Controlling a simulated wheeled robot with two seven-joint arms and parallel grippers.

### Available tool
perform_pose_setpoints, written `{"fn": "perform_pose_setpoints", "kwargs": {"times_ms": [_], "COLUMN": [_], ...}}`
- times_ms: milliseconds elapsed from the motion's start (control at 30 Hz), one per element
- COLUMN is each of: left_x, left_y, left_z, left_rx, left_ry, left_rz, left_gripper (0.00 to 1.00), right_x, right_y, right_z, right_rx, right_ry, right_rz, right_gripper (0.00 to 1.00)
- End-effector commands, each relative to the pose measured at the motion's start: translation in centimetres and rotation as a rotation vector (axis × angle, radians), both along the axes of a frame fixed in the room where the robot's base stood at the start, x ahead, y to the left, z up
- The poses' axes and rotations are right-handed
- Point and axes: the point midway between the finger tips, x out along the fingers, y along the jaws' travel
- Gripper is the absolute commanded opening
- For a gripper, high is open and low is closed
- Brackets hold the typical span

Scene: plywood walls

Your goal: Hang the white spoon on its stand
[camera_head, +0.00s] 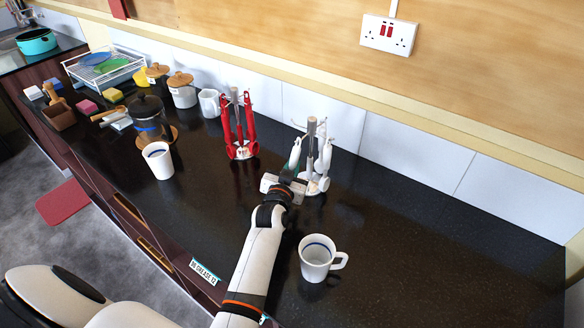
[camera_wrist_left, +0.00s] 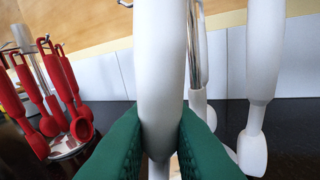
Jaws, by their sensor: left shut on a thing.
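My left gripper (camera_head: 287,184) is at the front left of the stand with white utensils (camera_head: 311,130). In the left wrist view its green fingertips (camera_wrist_left: 160,138) are shut on the white handle of a utensil, which I take to be the white spoon (camera_wrist_left: 159,60). The handle stands nearly upright, and it also shows in the head view (camera_head: 295,153), close beside the stand. The spoon's lower end is hidden by the fingers. The stand's metal pole (camera_wrist_left: 194,45) is just behind the handle, and another white utensil (camera_wrist_left: 260,80) hangs at the right. My right gripper is not in view.
A stand with red utensils (camera_head: 238,125) is left of the white one. A white mug (camera_head: 316,260) stands in front, and another white cup (camera_head: 158,161) stands left. A French press (camera_head: 149,117) and jars are farther left. The black counter is clear at right.

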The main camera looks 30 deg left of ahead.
Motion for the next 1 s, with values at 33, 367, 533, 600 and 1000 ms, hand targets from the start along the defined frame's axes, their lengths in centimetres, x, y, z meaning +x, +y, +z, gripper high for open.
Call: {"fn": "perform_pose_setpoints", "kwargs": {"times_ms": [33,367,533,600,1000], "left_x": [0.0,0.0,0.0,0.0,-5.8], "left_y": [0.0,0.0,0.0,0.0,-1.3], "left_z": [0.0,0.0,0.0,0.0,0.9], "left_rx": [0.000,0.000,0.000,0.000,0.001], "left_ry": [0.000,0.000,0.000,0.001,0.007], "left_rz": [0.000,0.000,0.000,0.000,-0.001], "left_gripper": [0.00,0.41,0.41,0.41,0.41], "right_x": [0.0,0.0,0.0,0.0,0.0], "right_y": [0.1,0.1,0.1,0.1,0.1], "right_z": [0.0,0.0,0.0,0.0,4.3], "right_rx": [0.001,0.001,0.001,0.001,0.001], "right_ry": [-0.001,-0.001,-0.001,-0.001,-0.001], "right_rz": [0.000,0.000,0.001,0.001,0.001], "right_gripper": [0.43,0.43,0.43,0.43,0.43]}}
